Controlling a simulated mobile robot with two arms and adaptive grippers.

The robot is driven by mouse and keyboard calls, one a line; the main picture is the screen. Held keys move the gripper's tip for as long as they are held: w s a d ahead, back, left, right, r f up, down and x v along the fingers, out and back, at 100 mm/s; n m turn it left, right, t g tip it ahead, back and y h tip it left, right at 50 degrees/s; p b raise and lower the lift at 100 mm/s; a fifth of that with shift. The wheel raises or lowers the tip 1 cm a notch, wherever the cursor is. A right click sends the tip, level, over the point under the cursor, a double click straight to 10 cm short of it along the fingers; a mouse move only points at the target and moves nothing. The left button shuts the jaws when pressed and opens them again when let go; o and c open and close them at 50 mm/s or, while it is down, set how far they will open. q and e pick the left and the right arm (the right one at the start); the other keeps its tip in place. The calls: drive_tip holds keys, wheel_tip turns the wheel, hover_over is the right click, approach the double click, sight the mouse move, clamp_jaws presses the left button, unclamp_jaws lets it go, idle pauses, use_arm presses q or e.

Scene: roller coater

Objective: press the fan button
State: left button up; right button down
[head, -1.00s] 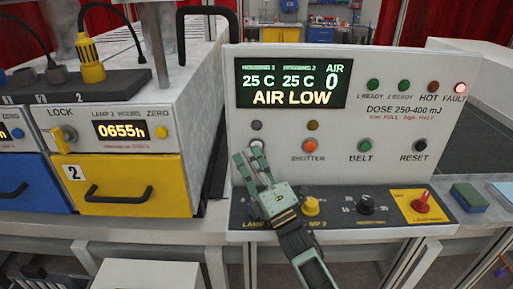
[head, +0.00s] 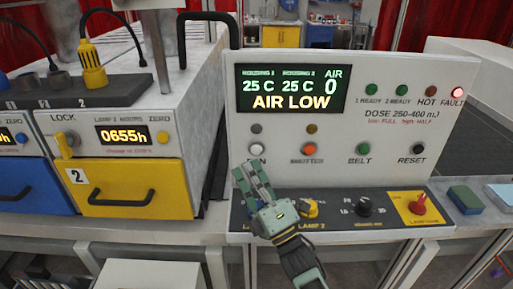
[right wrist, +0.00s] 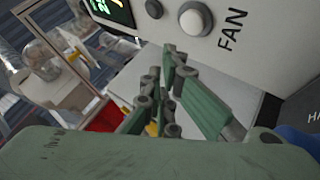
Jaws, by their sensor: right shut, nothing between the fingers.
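The fan button (head: 256,149) is a round white button at the left of the white control panel's (head: 330,160) button row. Its label is partly hidden in the head view. In the right wrist view the button (right wrist: 195,19) is in plain sight beside the word FAN. A dark, unlit lamp (head: 256,128) sits above it. My right gripper (head: 251,168) is shut and empty, its fingertips just below the button in the head view. In the right wrist view the fingertips (right wrist: 172,55) look apart from the button. My left gripper is not in view.
The display (head: 291,88) reads AIR 0 and AIR LOW; the fault lamp (head: 458,93) glows red. The shutter (head: 309,149), belt (head: 363,149) and reset (head: 419,148) buttons are to the right. A sloped panel with knobs (head: 364,207) juts out below. A yellow-drawer unit (head: 135,187) stands left.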

drive_tip(key=shift+s+p, duration=0.3)
drive_tip(key=shift+s, duration=0.8)
drive_tip(key=shift+f, duration=0.1)
